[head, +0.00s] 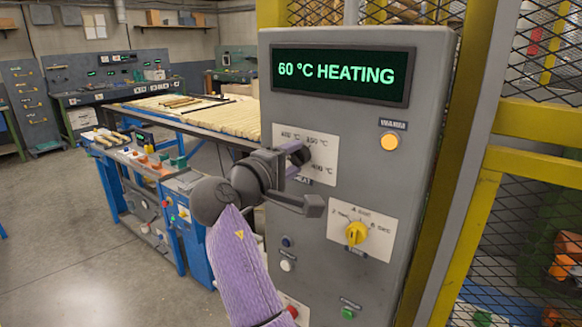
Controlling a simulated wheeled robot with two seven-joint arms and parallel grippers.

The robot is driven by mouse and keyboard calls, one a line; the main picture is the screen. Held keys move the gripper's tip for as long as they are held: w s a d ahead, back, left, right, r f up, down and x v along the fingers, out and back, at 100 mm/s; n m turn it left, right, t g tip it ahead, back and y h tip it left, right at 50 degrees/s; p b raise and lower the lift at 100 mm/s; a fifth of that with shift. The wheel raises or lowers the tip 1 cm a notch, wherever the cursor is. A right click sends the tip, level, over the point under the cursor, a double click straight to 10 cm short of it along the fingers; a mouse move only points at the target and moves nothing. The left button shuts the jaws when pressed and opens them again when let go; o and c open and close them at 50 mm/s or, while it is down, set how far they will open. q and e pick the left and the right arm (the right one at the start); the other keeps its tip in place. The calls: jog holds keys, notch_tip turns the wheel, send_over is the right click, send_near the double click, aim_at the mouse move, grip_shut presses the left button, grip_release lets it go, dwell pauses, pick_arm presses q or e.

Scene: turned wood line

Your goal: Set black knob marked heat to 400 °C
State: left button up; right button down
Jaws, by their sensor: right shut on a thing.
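The grey control cabinet stands in the middle of the head view, and its display (342,75) reads 60 °C HEATING. The black heat knob (301,153) is on a pale scale plate (325,150) below the display. I cannot make out where the knob points. My left gripper is out of view.
A yellow timer knob (356,233) sits lower right on the cabinet, below an amber WARM lamp (390,141). Small buttons, including a green one (347,312), lie below. A yellow frame with mesh (520,215) stands right. A bench with wooden strips (190,103) is behind.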

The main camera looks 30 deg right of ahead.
jog(key=m+b, duration=0.1)
jog(key=m, duration=0.1)
jog(key=m+b, duration=0.1)
jog(key=m, duration=0.1)
jog(key=shift+f+m+b, duration=0.2)
jog(key=shift+m+b, duration=0.1)
jog(key=m+b, duration=0.3)
jog(key=m, duration=0.2)
jog(key=m+b, duration=0.2)
jog(key=m, duration=0.2)
jog(key=m+b, duration=0.1)
jog(key=m, duration=0.2)
jog(key=shift+m+b, duration=0.4)
jog(key=m+b, duration=0.1)
jog(key=m, duration=0.2)
jog(key=shift+m, duration=0.3)
jog(key=m+b, duration=0.2)
jog(key=m, duration=0.2)
jog(key=m+b, duration=0.1)
jog(key=m, duration=0.4)
jog(key=shift+m+b, duration=0.4)
jog(key=shift+m, duration=1.7)
